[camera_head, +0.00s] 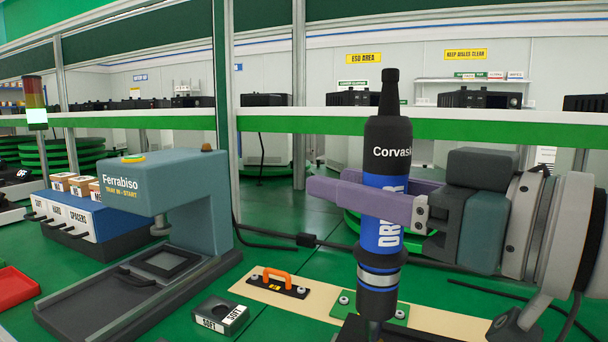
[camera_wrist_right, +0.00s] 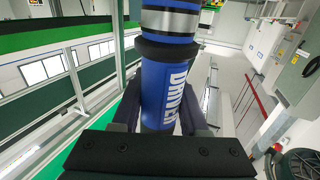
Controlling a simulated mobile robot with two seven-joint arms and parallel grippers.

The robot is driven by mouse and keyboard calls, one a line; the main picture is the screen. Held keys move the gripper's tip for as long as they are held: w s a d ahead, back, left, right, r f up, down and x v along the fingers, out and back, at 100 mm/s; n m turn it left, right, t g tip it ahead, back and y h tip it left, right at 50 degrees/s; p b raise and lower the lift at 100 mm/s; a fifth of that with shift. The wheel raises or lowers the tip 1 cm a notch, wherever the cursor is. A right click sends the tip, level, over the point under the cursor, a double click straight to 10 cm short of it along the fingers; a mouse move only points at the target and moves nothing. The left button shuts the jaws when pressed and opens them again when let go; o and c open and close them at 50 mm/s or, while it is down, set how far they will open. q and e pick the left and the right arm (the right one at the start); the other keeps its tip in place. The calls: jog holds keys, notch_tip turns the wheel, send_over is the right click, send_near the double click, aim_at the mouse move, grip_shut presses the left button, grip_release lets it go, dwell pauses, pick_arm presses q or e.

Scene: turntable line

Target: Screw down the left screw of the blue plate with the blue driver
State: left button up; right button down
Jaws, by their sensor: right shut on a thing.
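The blue driver (camera_head: 388,140), a black and blue power tool with a silver band, stands upright in my right gripper (camera_head: 335,188). The purple fingers are shut around its blue middle. In the right wrist view the driver (camera_wrist_right: 168,85) sits between both fingers of the gripper (camera_wrist_right: 158,108). Its lower shaft reaches down to the picture's bottom edge, over the front of a beige board (camera_head: 438,320). A green plate (camera_head: 397,312) with silver screws (camera_head: 343,300) lies partly behind it. I cannot make out a blue plate or the driver's tip. My left gripper is not in view.
A Ferrabiso press (camera_head: 205,205), labelled bins (camera_head: 70,225) and a red tray (camera_head: 14,288) are at left. Black cables cross the green table.

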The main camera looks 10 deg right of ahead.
aim_at(359, 243)
jog(key=shift+f+b, duration=2.3)
jog(key=shift+f, duration=0.25)
jog(key=shift+f, duration=0.25)
